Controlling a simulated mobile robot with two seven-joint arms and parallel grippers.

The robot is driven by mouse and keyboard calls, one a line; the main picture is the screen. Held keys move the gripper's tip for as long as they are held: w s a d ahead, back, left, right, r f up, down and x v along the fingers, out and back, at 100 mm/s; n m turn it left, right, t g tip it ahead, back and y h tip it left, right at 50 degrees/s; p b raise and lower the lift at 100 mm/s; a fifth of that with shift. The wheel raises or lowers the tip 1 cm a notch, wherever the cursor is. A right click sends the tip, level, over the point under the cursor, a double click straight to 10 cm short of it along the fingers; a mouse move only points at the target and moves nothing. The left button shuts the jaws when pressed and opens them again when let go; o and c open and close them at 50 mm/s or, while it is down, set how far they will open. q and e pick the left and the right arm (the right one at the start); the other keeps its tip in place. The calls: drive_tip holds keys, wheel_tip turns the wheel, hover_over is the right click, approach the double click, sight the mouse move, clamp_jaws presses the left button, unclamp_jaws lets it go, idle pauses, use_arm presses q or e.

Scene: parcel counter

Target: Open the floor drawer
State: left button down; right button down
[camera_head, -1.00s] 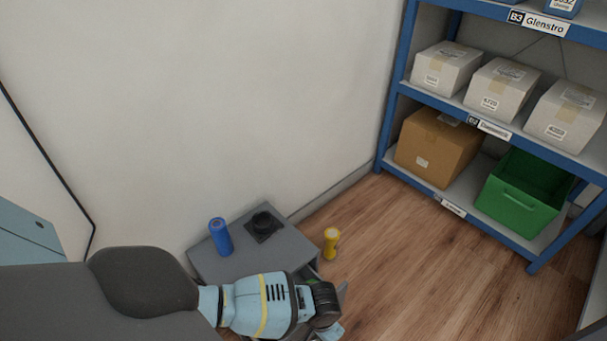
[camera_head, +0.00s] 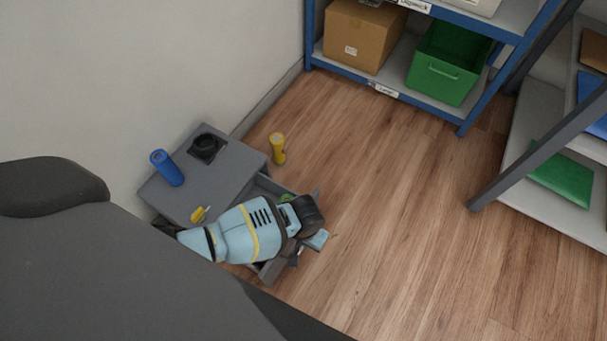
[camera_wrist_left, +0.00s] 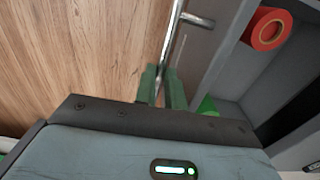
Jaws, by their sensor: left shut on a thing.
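The floor drawer (camera_head: 277,266) belongs to a low grey cabinet (camera_head: 222,169) against the wall. It stands partly open, and its inside shows in the left wrist view. My left gripper (camera_wrist_left: 162,88) has its green fingers shut on the drawer's metal bar handle (camera_wrist_left: 178,35). In the head view my left wrist covers much of the drawer and the fingers are hard to make out. A red roll (camera_wrist_left: 267,28) and part of a green thing (camera_wrist_left: 207,105) lie inside the drawer. My right gripper is not in view.
On the cabinet top are a blue cylinder (camera_head: 167,168), a black round item (camera_head: 206,146) and a small yellow item (camera_head: 200,214). A yellow object (camera_head: 277,148) stands on the floor beside the cabinet. Blue shelving (camera_head: 463,128) is beyond; wood floor to the right is clear.

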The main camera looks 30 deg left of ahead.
use_arm(q)
drive_tip(key=c, duration=1.5)
unclamp_jaws()
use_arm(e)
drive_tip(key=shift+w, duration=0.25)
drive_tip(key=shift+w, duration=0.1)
